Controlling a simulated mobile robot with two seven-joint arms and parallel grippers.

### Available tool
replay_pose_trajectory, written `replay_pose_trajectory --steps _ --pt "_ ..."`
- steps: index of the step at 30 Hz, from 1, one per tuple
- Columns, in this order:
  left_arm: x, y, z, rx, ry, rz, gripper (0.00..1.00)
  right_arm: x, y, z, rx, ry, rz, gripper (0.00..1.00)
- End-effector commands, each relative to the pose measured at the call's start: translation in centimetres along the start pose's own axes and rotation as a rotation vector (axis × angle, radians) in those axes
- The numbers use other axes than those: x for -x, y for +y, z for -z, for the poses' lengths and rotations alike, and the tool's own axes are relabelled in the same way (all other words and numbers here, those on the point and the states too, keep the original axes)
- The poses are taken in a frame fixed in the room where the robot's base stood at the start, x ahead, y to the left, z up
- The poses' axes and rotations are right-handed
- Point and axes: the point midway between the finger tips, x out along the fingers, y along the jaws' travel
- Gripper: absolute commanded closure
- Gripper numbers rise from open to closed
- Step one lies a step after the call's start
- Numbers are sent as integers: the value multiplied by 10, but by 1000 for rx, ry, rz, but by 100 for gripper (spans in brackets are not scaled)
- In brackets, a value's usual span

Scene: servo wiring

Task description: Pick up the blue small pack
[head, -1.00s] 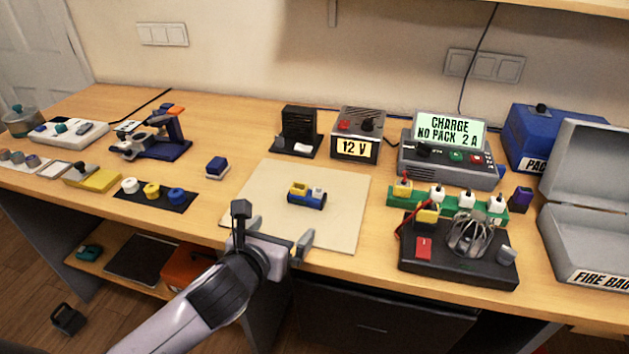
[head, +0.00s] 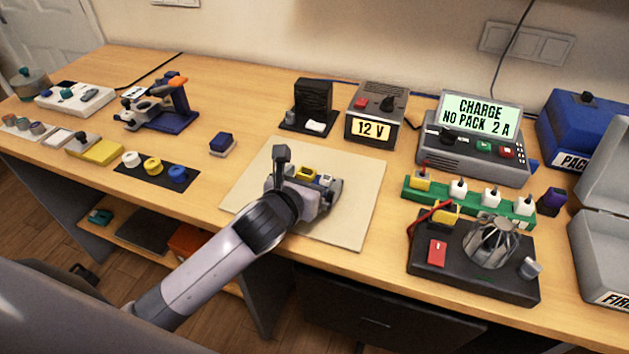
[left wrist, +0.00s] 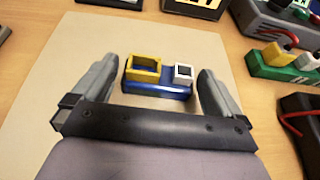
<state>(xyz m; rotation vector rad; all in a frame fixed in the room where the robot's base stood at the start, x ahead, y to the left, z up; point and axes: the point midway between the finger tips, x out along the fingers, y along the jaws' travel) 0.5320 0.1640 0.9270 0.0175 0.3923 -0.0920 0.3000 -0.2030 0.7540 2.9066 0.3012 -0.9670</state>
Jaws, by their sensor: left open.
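The blue small pack (left wrist: 158,91), with a yellow connector and a white connector on top, lies on the beige mat (head: 352,222). In the head view the pack (head: 308,173) is partly hidden by my left gripper (head: 310,180). In the left wrist view my left gripper (left wrist: 157,75) is open, one finger on each side of the pack. Small gaps show between the fingers and the pack. My right gripper is not in view.
A dark blue block (head: 221,143) sits left of the mat. The 12 V supply (head: 375,115) and charger (head: 474,148) stand behind. A green connector strip (head: 468,203) and black board (head: 470,265) are on the right. A grey case (head: 600,245) stands far right.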

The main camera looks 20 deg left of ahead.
Motion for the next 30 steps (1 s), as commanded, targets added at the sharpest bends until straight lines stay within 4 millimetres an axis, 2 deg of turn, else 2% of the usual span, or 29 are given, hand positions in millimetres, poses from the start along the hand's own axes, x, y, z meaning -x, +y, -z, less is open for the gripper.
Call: replay_pose_trajectory --steps 6,14,15,17,18,19,30 --pt "-18 0 0 0 0 0 0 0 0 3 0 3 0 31" --pt "-20 0 0 0 0 0 0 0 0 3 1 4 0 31" --pt "-20 0 0 0 0 0 3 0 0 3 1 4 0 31" --pt "-20 0 0 -1 0 0 23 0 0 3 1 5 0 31" --pt "-20 0 0 -1 0 0 36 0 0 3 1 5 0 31" --pt "-20 0 0 -1 0 0 42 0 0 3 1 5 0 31" --pt "-19 0 -4 -2 -3 0 42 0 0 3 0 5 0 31"
